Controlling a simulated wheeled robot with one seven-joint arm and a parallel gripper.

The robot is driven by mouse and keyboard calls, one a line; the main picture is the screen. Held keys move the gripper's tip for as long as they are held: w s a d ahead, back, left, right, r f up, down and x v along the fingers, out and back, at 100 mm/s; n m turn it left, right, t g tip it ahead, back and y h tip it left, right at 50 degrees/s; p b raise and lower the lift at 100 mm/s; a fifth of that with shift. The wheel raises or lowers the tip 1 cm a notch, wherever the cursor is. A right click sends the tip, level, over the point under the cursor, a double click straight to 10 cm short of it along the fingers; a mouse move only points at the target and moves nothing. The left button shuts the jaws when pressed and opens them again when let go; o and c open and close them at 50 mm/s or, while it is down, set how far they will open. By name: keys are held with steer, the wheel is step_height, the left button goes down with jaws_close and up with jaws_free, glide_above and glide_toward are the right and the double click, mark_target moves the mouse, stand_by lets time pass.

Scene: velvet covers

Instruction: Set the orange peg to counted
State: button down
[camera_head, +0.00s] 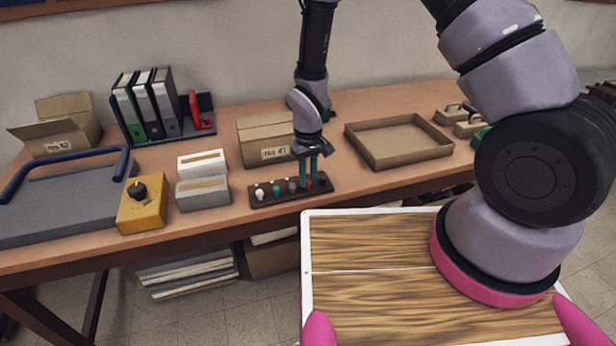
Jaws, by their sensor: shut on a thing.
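A dark peg board (320,186) lies on the table near its front edge. A row of small pegs stands on it: a white peg (260,194), a teal peg (276,190), a grey peg (292,186) and the orange peg (308,184) at the right end. My gripper (308,181) points down over that right end. Its two teal fingers are on either side of the orange peg and shut on it. The fingers hide most of the peg. Its tilt and any lettering on the board are too small to tell.
A cardboard box (264,151) stands behind the board, and an open tray (378,162) lies to the right. White and grey card boxes (203,193) and a yellow box with a black knob (143,215) stand to the left. Binders (147,105) stand at the back.

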stand_by(0.4)
steer(key=w, duration=0.2)
steer(key=w+a, duration=0.1)
steer(key=w, duration=0.1)
steer(key=shift+w+a, duration=0.15)
steer(key=shift+w, duration=0.05)
steer(key=c, duration=1)
jaws_free()
step_height(320, 180, up, 11)
